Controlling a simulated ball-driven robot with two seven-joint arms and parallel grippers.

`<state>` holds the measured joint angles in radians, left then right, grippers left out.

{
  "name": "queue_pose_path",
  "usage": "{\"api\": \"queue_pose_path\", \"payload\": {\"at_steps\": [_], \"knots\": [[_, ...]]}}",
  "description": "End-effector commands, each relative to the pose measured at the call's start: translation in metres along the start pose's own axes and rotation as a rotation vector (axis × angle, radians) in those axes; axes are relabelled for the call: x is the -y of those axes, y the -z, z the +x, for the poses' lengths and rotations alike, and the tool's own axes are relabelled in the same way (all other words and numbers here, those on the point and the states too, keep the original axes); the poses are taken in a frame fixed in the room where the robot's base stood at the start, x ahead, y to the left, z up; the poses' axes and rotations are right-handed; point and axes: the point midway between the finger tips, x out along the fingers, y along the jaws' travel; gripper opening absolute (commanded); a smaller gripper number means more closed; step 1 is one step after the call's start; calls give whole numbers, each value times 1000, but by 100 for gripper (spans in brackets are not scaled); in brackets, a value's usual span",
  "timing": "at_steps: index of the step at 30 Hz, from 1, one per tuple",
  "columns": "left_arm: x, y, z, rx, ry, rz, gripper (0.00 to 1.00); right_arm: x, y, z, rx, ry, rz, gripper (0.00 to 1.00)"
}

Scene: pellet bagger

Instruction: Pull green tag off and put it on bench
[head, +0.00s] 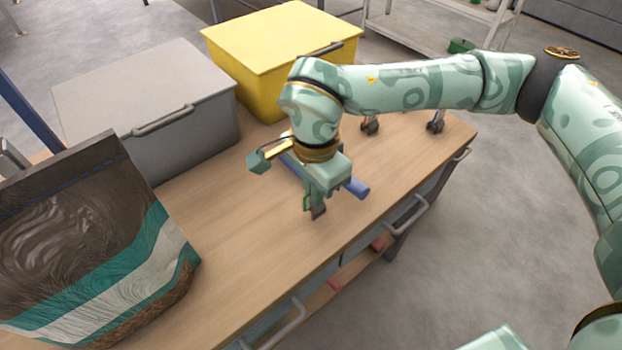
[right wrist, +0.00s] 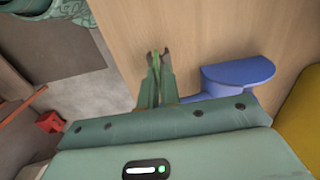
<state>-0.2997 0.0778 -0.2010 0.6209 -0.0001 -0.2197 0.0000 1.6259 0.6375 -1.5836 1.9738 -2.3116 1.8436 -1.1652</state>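My right gripper (head: 313,209) points down just over the wooden bench (head: 235,225). In the right wrist view the fingers (right wrist: 159,54) are close together, with a thin bright green piece, the green tag (right wrist: 156,62), between them. In the head view a small green edge of the tag (head: 305,203) shows beside the fingertips. The tag is mostly hidden by the fingers, and I cannot tell whether it touches the bench. My left gripper is not in view.
A blue item (head: 356,187) stands on the bench close to the right gripper; it also shows in the right wrist view (right wrist: 238,72). A grey bin (head: 150,90) and yellow bin (head: 270,45) stand behind. A large pellet bag (head: 80,240) is at left. The bench's front middle is clear.

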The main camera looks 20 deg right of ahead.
Motion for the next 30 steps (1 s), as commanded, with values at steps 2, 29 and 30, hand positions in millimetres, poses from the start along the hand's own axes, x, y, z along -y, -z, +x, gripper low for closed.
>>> {"api": "queue_pose_path", "payload": {"at_steps": [2,29,30], "knots": [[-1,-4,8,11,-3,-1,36,1,0,12,2,-2,0,0],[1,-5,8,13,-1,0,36,0,0,17,-1,1,-1,30],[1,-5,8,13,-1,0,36,0,0,17,-1,1,-1,30]]}}
